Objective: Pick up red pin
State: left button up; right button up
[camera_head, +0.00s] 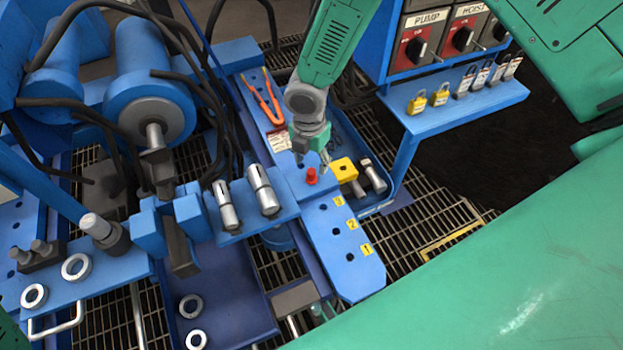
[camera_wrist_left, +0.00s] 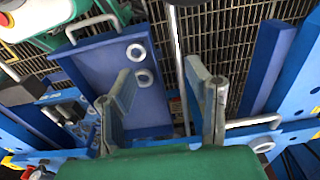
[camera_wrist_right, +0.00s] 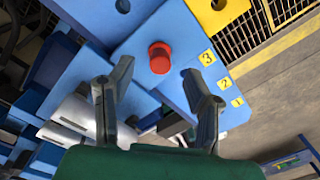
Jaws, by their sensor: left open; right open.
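The red pin (camera_head: 311,175) stands upright on the blue plate (camera_head: 335,248), beyond the holes labelled 3, 2 and 1. It also shows in the right wrist view (camera_wrist_right: 160,57), ahead of the fingers and between their lines. My right gripper (camera_head: 311,160) is just above and behind the pin in the head view. In the right wrist view its two fingers (camera_wrist_right: 158,92) are apart with nothing between them. My left gripper (camera_wrist_left: 165,95) is open and empty in its wrist view, above a blue tray with metal rings. The left gripper does not show clearly in the head view.
A yellow block (camera_head: 344,170) with a hole sits right of the pin. Two metal cylinders (camera_head: 262,190) lie to its left. Orange-handled pliers (camera_head: 262,98) lie behind. A blue shelf (camera_head: 455,107) with padlocks and the control panel stand at the back right.

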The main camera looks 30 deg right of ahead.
aim_at(312, 171)
jog(key=f, duration=0.2)
jog(key=a+f+b, duration=0.1)
jog(key=f, duration=0.1)
jog(key=shift+s+a, duration=0.1)
jog(key=shift+d+f, duration=0.3)
jog(key=shift+d, duration=0.25)
jog(key=shift+d+f, duration=0.25)
jog(key=shift+d, duration=0.35)
jog(key=shift+c, duration=1.3)
jog(key=c, duration=0.6)
jog(key=shift+a+r, duration=0.1)
jog(key=shift+a, duration=0.4)
grip_shut()
jog(key=shift+a+r, duration=0.1)
jog(key=shift+a, duration=0.4)
jog(key=shift+d, duration=0.45)
jog(key=r+p, duration=0.2)
jog(key=r, duration=0.7)
jog(key=shift+a+r, duration=0.1)
jog(key=shift+a, duration=0.1)
pick_arm(q)
jog(key=shift+r, duration=0.5)
pick_arm(e)
jog(key=shift+d+r, duration=0.25)
jog(key=shift+r, duration=0.1)
